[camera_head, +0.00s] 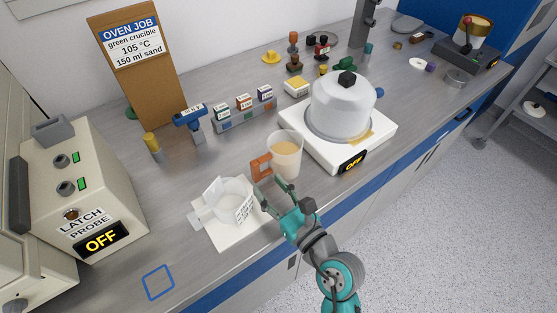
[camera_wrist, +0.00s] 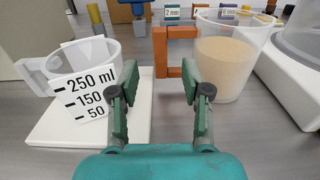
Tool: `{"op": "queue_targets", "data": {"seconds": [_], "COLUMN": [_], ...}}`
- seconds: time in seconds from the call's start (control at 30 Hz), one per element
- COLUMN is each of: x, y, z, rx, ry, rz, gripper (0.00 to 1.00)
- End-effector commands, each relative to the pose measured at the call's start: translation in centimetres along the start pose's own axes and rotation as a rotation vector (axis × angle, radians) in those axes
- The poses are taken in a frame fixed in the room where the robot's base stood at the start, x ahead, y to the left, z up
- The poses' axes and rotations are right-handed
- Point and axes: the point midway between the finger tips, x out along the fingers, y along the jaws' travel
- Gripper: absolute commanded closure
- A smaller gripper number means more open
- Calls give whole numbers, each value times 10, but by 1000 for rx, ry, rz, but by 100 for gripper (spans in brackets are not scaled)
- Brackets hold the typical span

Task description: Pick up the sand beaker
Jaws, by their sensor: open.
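The sand beaker (camera_head: 287,163) is a clear cup partly filled with tan sand, standing upright on the bench, with an orange handle (camera_head: 261,166) on its left. In the wrist view the beaker (camera_wrist: 228,65) is at right of centre. Its orange handle (camera_wrist: 160,50) shows beyond and between my fingers; the right finger overlaps part of the handle's lower end. My gripper (camera_head: 271,189) is open and empty, low over the bench on the near side of the handle. Whether a finger touches the handle, I cannot tell.
An empty measuring jug (camera_wrist: 84,85) marked 250 ml stands on a white pad (camera_head: 226,237) to the left. A white hotplate (camera_head: 385,131) reading OFF, with a domed cover (camera_head: 343,103), is close on the right. A rack of small boxes (camera_head: 244,112) stands behind.

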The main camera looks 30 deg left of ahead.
Motion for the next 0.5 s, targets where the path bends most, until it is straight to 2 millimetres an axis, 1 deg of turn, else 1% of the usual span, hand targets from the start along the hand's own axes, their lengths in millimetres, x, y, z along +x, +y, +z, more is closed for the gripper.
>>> {"op": "queue_targets", "data": {"seconds": [0.03, 0.1, 0.27, 0.33, 0.5], "x": [7, 14, 22, 29, 53], "y": [0, 0, 0, 0, 0], "z": [1, 0, 0, -1, -2], "rx": [0, 1, 2, 1, 2], "ry": [-1, 0, -1, -1, -2], "rz": [1, 1, 1, 0, 1], "gripper": [52, 52, 52, 52, 52]}}
